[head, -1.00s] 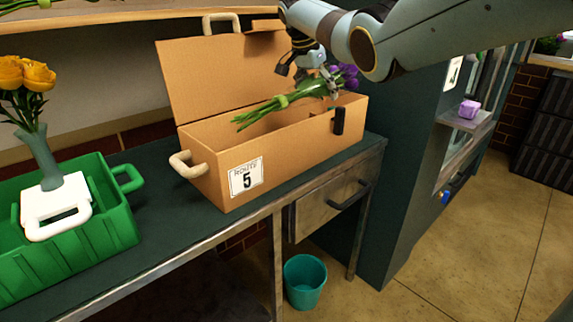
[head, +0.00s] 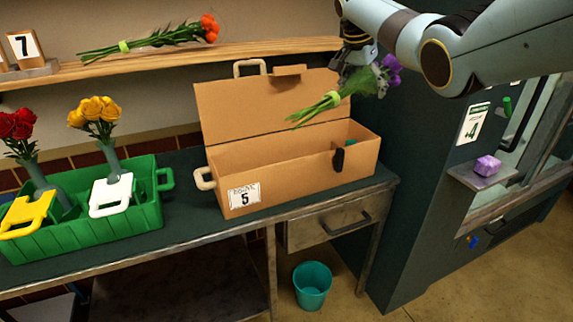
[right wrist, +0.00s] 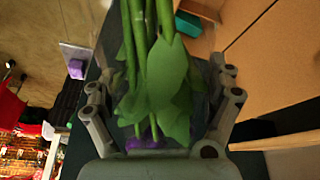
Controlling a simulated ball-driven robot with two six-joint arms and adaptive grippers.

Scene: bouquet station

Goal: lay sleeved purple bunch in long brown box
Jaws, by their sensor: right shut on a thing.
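The long brown box (head: 305,180) stands on the dark bench with its lid (head: 235,115) raised at the back. A white label with a 5 is on its front. My right gripper (head: 358,75) is shut on the purple bunch (head: 335,98), above the box's right part. The bunch is tilted, green stems and pale green tie lower left, purple heads upper right. In the right wrist view its stems and leaves (right wrist: 150,75) lie between the fingers; purple heads show at the palm. I cannot clearly make out the sleeve. My left gripper is not in view.
A green crate (head: 110,222) with red and yellow flowers stands left of the box. An orange bunch (head: 150,40) lies on the shelf (head: 250,50). A teal item (head: 352,143) shows inside the box's right end. A teal bin (head: 312,287) stands on the floor.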

